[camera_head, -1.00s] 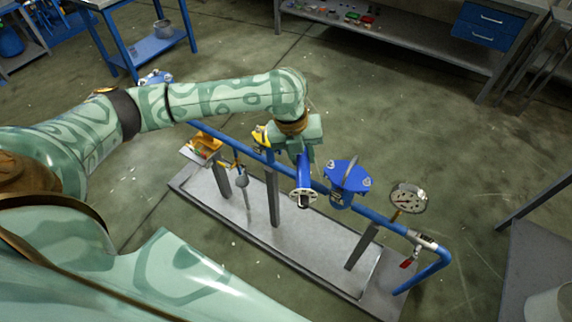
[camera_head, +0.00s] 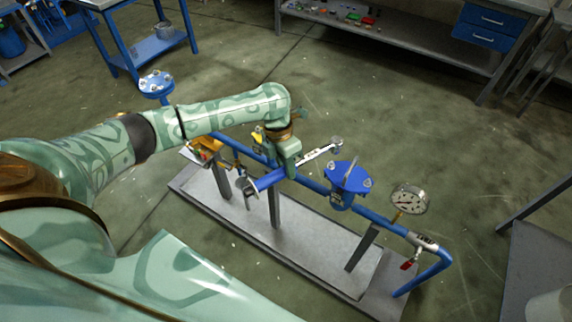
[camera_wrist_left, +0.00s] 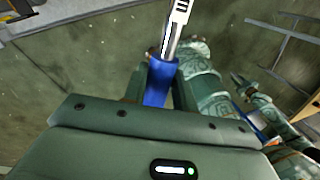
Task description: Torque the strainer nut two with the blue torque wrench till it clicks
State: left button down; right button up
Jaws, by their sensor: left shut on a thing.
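My left gripper (camera_head: 287,168) is shut on the blue handle of the torque wrench (camera_head: 268,181), above the pipe. The wrench's silver shaft (camera_head: 318,153) points right and away, its head near the strainer but apart from it. In the left wrist view the blue handle (camera_wrist_left: 158,82) sits between the jaws and the silver shaft (camera_wrist_left: 175,30) runs up out of frame. A small forked tip in the left wrist view may be my right gripper (camera_wrist_left: 238,80).
The blue pipe rig stands on a grey base plate (camera_head: 310,240). A gauge (camera_head: 410,199) and a red-handled valve (camera_head: 408,264) are right of the strainer. A yellow-orange part (camera_head: 207,146) is at the left. Open floor lies behind the rig; benches stand at the back.

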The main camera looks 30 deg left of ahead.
pick_arm(q)
jog(key=shift+s+r, duration=0.1)
jog(key=shift+r, duration=0.05)
jog(key=shift+a+b+x, duration=0.2)
jog(key=shift+b+x, duration=0.45)
jog(key=shift+x, duration=0.35)
jog(key=shift+a+b+x, duration=0.25)
jog(key=shift+b+x, duration=0.4)
jog(key=shift+x, duration=0.4)
jog(key=shift+f, duration=0.4)
jog(key=shift+a+b+x, duration=0.25)
jog(key=shift+b+x, duration=0.65)
jog(key=shift+x, duration=0.4)
jog(key=shift+w+f, duration=0.1)
jog(key=shift+w, duration=0.2)
jog(key=shift+w+a+f+m+b, duration=0.1)
jog(key=shift+w+a+m+b, duration=0.2)
jog(key=shift+a+m+b, duration=0.25)
jog(key=shift+w+a+m+b, duration=0.35)
jog(key=shift+a+b, duration=0.1)
jog(key=shift+a, duration=0.2)
